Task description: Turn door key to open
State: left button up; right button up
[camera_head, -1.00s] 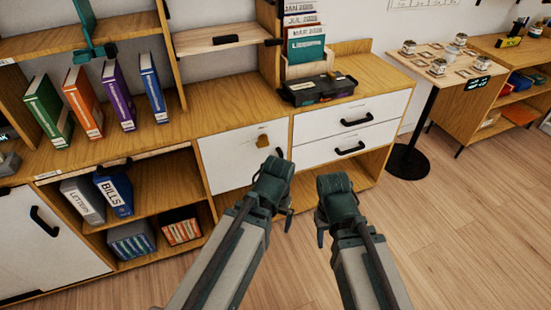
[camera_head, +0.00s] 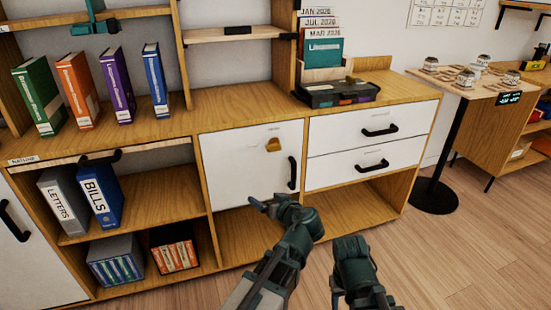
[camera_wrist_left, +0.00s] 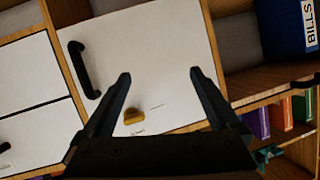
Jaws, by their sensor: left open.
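The door key (camera_head: 273,145) has a yellow-gold head and sits in the upper part of a white cabinet door (camera_head: 240,165), which is shut and has a black vertical handle (camera_head: 292,172) on its right. My left gripper (camera_head: 264,203) is open and empty, in front of and below the door's lower edge in the head view. In the left wrist view the key (camera_wrist_left: 134,116) shows between the two spread fingers (camera_wrist_left: 158,82), apart from them. My right gripper (camera_head: 357,272) is low at the bottom of the head view; its fingers are not clear.
Two white drawers (camera_head: 365,150) with black handles are right of the door. Open shelves with binders (camera_head: 100,198) are on the left. Books (camera_head: 82,86) and a black organizer (camera_head: 337,95) stand on the top. A small table (camera_head: 470,84) is at the right.

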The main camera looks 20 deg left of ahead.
aim_at(275, 149)
pick_arm(q)
jog(key=w+d+r+t, duration=0.4)
jog(key=d+r+t, duration=0.1)
jog(key=d+r, duration=0.25)
jog(key=x, duration=0.9)
jog(key=r+x, duration=0.1)
jog(key=x, duration=0.4)
jog(key=shift+s+a, duration=0.15)
jog(key=shift+a, duration=0.3)
jog(key=c, duration=1.4)
